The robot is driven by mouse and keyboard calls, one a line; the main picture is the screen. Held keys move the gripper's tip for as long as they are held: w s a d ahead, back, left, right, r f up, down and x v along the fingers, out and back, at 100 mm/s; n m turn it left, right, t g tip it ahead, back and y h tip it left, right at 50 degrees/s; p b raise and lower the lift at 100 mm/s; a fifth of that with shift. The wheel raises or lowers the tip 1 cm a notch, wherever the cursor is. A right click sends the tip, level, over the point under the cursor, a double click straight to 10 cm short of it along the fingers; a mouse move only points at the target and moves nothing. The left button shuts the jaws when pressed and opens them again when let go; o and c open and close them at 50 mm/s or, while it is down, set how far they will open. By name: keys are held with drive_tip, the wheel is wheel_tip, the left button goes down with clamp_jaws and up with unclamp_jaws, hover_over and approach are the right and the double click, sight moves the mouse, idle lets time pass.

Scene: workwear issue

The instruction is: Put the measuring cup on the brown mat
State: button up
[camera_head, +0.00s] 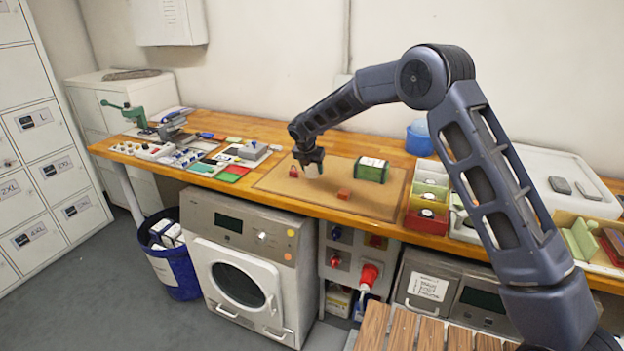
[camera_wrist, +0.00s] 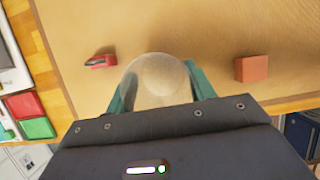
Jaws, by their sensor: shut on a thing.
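The measuring cup (camera_wrist: 158,82) is a clear, round, see-through vessel between my gripper's green fingers in the wrist view. My gripper (camera_head: 309,170) is shut on it and hangs over the brown mat (camera_head: 385,204), toward its left part. The mat is a flat tan sheet on the wooden counter and fills most of the wrist view (camera_wrist: 215,30). The cup is hard to make out in the head view. I cannot tell whether its base touches the mat.
A small red object (camera_head: 293,171) and an orange-red block (camera_head: 344,194) lie on the mat on either side of the cup. A green box (camera_head: 371,170) stands at the mat's back. The mat's front right is clear.

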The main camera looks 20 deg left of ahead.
sight(312, 187)
drive_tip(key=shift+f, duration=2.4)
drive_tip(key=shift+f, duration=0.2)
drive_tip(key=o, duration=1)
drive_tip(key=shift+r, duration=0.1)
drive_tip(key=v, duration=1.2)
drive_tip(key=shift+w+d+r, duration=0.1)
drive_tip(key=shift+r, duration=0.05)
